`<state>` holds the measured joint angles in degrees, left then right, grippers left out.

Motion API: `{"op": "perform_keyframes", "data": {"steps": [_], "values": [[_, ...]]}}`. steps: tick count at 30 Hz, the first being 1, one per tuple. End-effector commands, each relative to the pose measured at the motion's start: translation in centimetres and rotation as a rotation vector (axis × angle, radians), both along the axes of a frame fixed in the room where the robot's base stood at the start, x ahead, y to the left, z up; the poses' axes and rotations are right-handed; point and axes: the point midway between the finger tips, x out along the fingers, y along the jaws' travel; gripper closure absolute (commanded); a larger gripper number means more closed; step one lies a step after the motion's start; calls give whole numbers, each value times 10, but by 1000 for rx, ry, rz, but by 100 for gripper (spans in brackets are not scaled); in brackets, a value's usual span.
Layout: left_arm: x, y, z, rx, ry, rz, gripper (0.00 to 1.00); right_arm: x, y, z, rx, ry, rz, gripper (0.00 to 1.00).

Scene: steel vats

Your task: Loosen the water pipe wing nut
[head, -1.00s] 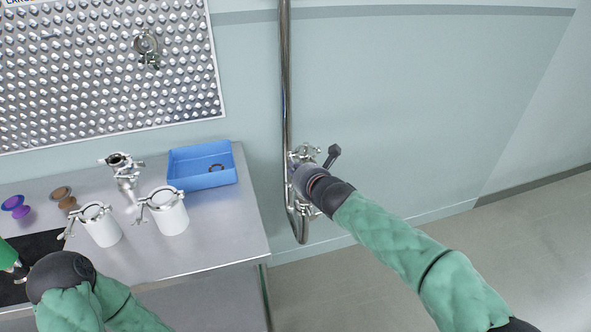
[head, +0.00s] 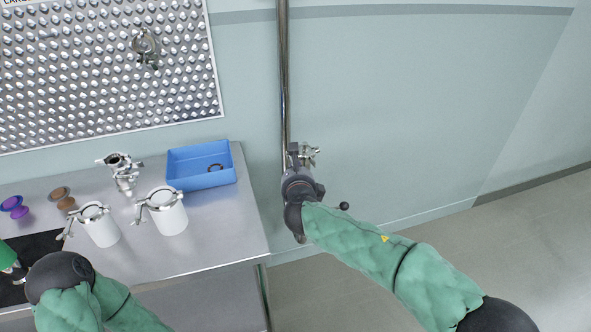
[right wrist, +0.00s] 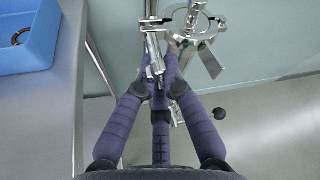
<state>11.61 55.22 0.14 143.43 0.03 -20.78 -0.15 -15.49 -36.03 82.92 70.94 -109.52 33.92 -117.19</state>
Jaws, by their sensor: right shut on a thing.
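The steel water pipe (head: 284,80) runs down the wall right of the table. A steel clamp (head: 310,154) sits on it, partly hidden by my gripper; its ring (right wrist: 208,22) shows at the top of the right wrist view. My right gripper (head: 294,155) is at the clamp, pointing away from me. In the right wrist view its fingertips (right wrist: 171,82) are close together, shut at the clamp's wing nut (right wrist: 173,50), which is mostly hidden between them. My left arm is at the lower left; its fingers do not show.
The steel table (head: 215,225) at left holds a blue tray (head: 200,184) with a brown ring, two white clamped vessels (head: 168,216), a steel fitting (head: 122,172) and purple and brown parts. A studded panel (head: 100,70) hangs above. The floor at right is clear.

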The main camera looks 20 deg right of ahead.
Motion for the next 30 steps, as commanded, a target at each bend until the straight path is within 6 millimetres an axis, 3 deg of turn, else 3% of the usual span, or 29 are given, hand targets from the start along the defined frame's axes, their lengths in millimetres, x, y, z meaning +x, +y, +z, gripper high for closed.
{"op": "perform_keyframes", "data": {"steps": [15,30], "values": [[0,0,9,0,0,0,60,0,-1,-1,-433,-10,2,100],[0,0,14,0,0,0,60,0,-3,-1,-591,-17,1,100]]}}
